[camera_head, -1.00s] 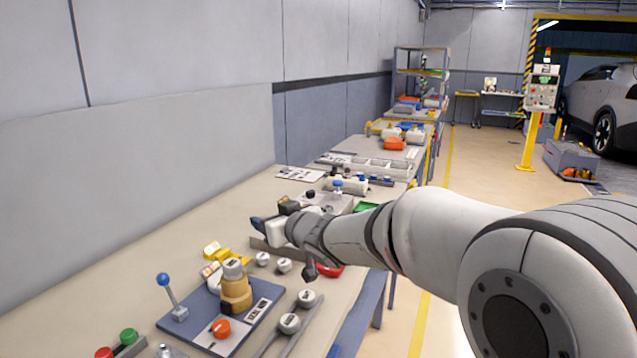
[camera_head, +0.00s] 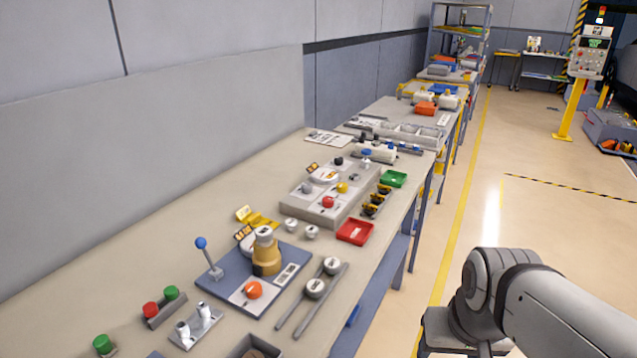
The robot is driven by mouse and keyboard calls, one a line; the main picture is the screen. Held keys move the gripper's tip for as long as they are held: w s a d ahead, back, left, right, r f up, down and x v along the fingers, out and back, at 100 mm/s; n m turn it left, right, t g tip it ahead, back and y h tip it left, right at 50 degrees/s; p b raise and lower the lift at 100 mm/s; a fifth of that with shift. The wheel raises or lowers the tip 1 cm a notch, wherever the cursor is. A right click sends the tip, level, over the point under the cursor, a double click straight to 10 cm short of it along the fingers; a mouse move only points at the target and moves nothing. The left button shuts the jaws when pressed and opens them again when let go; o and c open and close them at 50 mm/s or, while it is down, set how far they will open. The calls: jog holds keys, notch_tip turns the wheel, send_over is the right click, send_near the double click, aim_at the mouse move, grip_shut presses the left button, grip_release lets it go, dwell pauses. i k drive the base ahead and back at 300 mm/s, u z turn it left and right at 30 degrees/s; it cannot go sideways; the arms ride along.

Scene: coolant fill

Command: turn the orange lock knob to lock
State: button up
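The orange lock knob (camera_head: 253,290) sits on the front part of a blue base plate (camera_head: 221,287) on the workbench. A tan cylinder with a grey cap (camera_head: 265,252) stands behind it on the same plate. A lever with a blue ball (camera_head: 201,243) rises at the plate's left side. A small white label (camera_head: 287,276) lies right of the cylinder; its text is too small to read. The knob is in clear view with nothing on it. My arm is at the lower right, off the bench and apart from the knob. My gripper's fingers are not visible.
A red tray (camera_head: 355,232) and a grey control block (camera_head: 327,196) are behind. Green and red buttons (camera_head: 160,305) and a silver fixture (camera_head: 196,327) are at the front left.

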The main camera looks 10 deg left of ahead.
aim_at(253, 289)
jog(key=u, duration=1.25)
